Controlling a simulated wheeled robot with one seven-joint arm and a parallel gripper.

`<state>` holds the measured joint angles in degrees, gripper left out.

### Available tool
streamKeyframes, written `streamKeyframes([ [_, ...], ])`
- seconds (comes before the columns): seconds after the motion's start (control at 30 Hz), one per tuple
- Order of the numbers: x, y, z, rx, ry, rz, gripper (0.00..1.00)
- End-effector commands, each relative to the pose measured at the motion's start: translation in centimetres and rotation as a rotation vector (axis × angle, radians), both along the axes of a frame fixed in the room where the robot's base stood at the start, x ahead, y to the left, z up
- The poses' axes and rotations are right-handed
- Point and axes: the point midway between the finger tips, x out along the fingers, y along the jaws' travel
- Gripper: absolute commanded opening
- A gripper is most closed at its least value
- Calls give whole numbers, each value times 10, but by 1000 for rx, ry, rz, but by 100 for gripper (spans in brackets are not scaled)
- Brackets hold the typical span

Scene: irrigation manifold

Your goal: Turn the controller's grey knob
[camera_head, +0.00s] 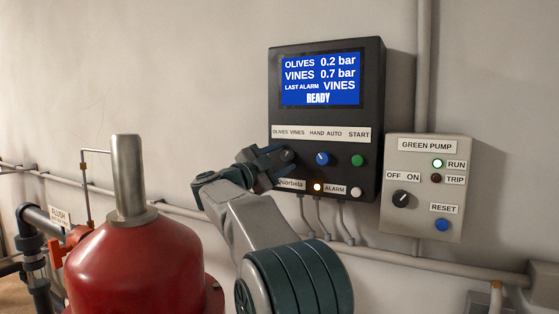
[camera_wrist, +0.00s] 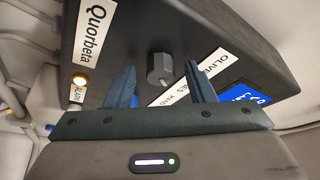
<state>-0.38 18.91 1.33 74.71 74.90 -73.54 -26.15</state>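The controller (camera_head: 326,119) is a dark box on the wall with a lit blue screen (camera_head: 320,78) reading READY. Its grey knob (camera_wrist: 159,69) shows in the wrist view, standing out from the panel near the OLIVES VINES label (camera_wrist: 209,67). My gripper (camera_head: 277,160) is at the controller's lower left and covers the knob's place in the head view. In the wrist view its two fingers stand apart, one on each side of the knob, with a gap to it on both sides. I cannot tell whether the fingertips reach past the knob's face.
A blue knob (camera_head: 322,159) and a green button (camera_head: 358,160) sit to the right on the controller. An orange lamp (camera_head: 317,187) is lit by ALARM. The green pump box (camera_head: 427,215) is further right. A red tank (camera_head: 135,265) stands at the left.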

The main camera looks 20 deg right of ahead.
Motion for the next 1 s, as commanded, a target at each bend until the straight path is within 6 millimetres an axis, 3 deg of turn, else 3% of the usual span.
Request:
streamKeyframes([
  [0.27,-3,9,-3,0,0,1,49],
  [0.7,-33,95,-24,-1,0,3,49],
  [1.0,-44,125,-31,-1,1,1,49],
])
